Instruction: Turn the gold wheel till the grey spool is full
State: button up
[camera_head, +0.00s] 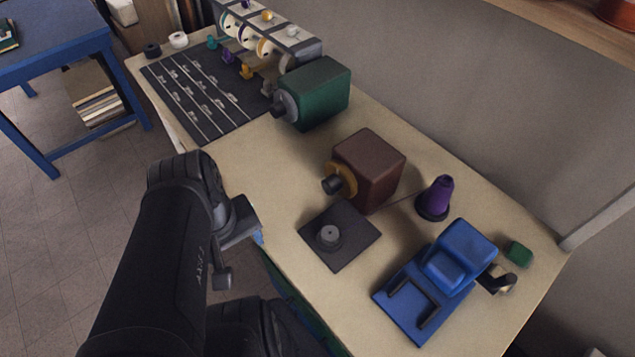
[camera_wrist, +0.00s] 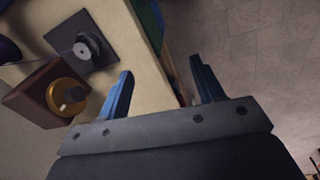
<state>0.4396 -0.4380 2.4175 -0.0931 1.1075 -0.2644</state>
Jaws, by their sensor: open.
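The gold wheel (camera_head: 341,179) with a dark knob sits on the front face of a brown box (camera_head: 371,163) in the middle of the table. It also shows at the left of the wrist view (camera_wrist: 67,97). The grey spool (camera_head: 328,236) stands upright on a dark square plate (camera_head: 355,251) in front of the box; the wrist view shows it too (camera_wrist: 86,48). How much is wound on it is too small to tell. My gripper (camera_wrist: 160,80) is open and empty, its blue fingers apart near the table's front edge, away from the wheel. In the head view my arm mostly hides it.
A purple cone (camera_head: 437,196) stands right of the box, with a thin thread running toward the box. A blue device (camera_head: 447,272) with a crank is at the right. A green box (camera_head: 316,92) and a dark rack board (camera_head: 205,95) lie to the left.

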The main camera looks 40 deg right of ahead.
jog(key=s+d+f+n+g, duration=0.1)
jog(key=s+d+n+g, duration=0.1)
jog(key=n+g, duration=0.2)
jog(key=m+t+h, duration=0.4)
jog(key=m+h, duration=1.3)
jog(key=m, duration=1.4)
send_near(326, 189)
jog(key=shift+d+r, duration=0.15)
jog(key=shift+d, duration=4.6)
